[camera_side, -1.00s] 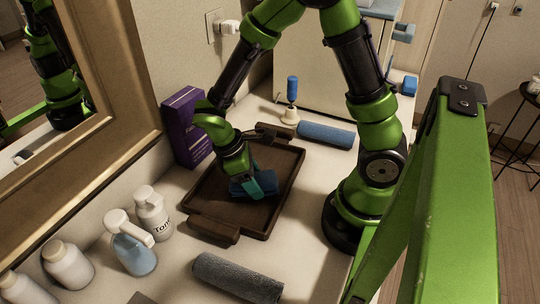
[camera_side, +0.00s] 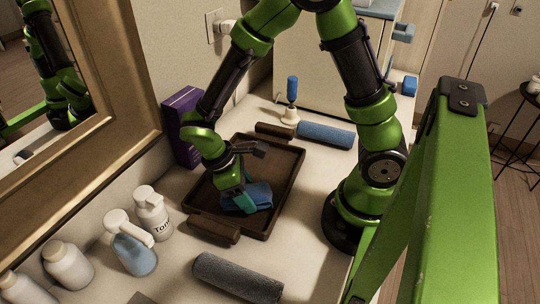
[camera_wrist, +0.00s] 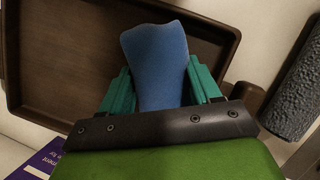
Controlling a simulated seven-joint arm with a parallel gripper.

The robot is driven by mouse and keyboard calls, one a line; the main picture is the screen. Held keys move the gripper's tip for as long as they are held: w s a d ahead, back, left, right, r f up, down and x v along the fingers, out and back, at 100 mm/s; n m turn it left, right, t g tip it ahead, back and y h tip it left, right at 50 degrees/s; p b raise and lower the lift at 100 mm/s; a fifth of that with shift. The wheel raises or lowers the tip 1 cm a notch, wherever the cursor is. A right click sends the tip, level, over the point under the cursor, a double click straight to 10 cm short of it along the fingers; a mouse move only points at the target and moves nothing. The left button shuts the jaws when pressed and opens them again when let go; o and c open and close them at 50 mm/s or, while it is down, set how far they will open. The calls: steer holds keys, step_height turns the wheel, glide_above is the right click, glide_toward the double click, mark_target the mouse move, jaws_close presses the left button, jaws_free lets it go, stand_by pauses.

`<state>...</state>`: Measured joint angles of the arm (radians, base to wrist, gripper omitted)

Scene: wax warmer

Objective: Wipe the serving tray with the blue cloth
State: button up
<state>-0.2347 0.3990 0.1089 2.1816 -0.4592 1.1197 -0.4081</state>
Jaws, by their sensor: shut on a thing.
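The brown serving tray (camera_side: 282,188) lies flat on the counter, with a handle at each end. My gripper (camera_side: 247,200) points down over the near part of the tray, its teal fingers shut on the blue cloth (camera_side: 260,193). The cloth lies bunched against the tray floor. In the wrist view the cloth (camera_wrist: 155,60) sticks out between the two teal fingers of my gripper (camera_wrist: 160,88), with the tray (camera_wrist: 70,60) behind it. The fingers and cloth hide part of the tray floor.
A grey rolled towel (camera_side: 237,277) lies in front of the tray and a blue rolled towel (camera_side: 326,134) behind it. A purple box (camera_side: 183,125) and white bottles (camera_side: 152,212) stand on the left, by the mirror frame (camera_side: 120,130). A blue-handled item (camera_side: 292,92) stands at the back.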

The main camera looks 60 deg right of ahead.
steer(key=shift+f, duration=0.9)
stand_by(1.4)
steer(key=shift+d, duration=0.2)
steer(key=shift+w+d, duration=0.2)
steer(key=shift+d, duration=1.75)
steer(key=shift+w+d, duration=0.15)
steer(key=shift+d, duration=1.95)
steer(key=shift+a, duration=1.3)
steer(key=shift+a, duration=0.15)
